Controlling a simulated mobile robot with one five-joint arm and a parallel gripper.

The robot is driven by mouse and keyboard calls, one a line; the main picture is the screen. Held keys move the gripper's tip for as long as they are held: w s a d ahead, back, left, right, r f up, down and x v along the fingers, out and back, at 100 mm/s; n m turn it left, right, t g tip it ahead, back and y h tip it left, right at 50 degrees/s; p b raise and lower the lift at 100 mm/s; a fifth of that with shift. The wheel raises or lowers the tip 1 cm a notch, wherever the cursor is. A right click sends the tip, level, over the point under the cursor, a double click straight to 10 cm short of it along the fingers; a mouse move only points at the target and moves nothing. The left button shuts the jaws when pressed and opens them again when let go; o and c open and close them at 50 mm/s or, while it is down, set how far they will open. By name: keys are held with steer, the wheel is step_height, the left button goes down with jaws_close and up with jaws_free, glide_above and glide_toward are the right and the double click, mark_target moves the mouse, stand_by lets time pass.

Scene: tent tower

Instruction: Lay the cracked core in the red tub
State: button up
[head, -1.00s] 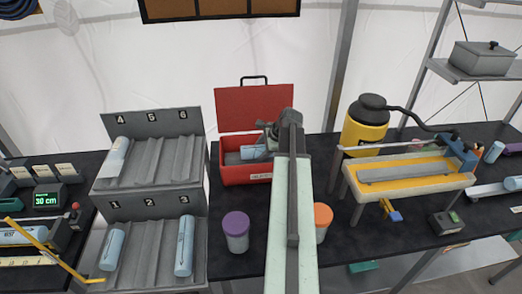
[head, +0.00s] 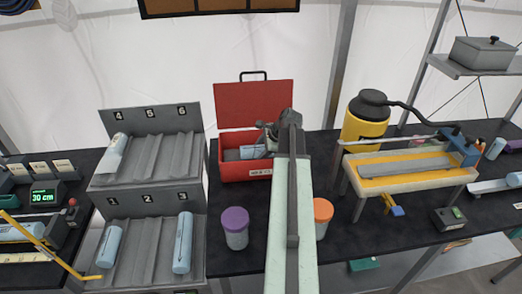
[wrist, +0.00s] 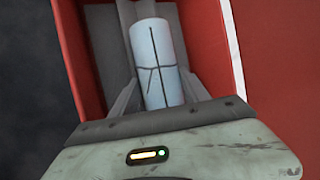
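The cracked core, a pale blue cylinder (wrist: 158,58) with dark branching crack lines, is inside the red tub (wrist: 88,60) in the wrist view. My gripper (wrist: 160,88) has one grey finger against each side of it and looks shut on it. In the head view the core (head: 252,152) shows low in the open red tub (head: 245,173), left of my gripper (head: 268,140). My arm hides the tub's right part. Whether the core touches the tub's floor I cannot tell.
A grey numbered rack (head: 145,200) with several blue cores stands left of the tub. A purple-lidded jar (head: 235,228) and an orange-lidded jar (head: 322,216) stand in front. A yellow tray (head: 415,181) and a yellow jug (head: 362,126) are at the right.

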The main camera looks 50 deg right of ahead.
steer(key=shift+s+r+p, duration=0.3)
steer(key=shift+s+p, duration=0.05)
steer(key=shift+p, duration=0.4)
steer(key=p+v, duration=0.5)
steer(key=v, duration=0.2)
steer(key=shift+p, duration=0.3)
steer(key=shift+w, duration=0.15)
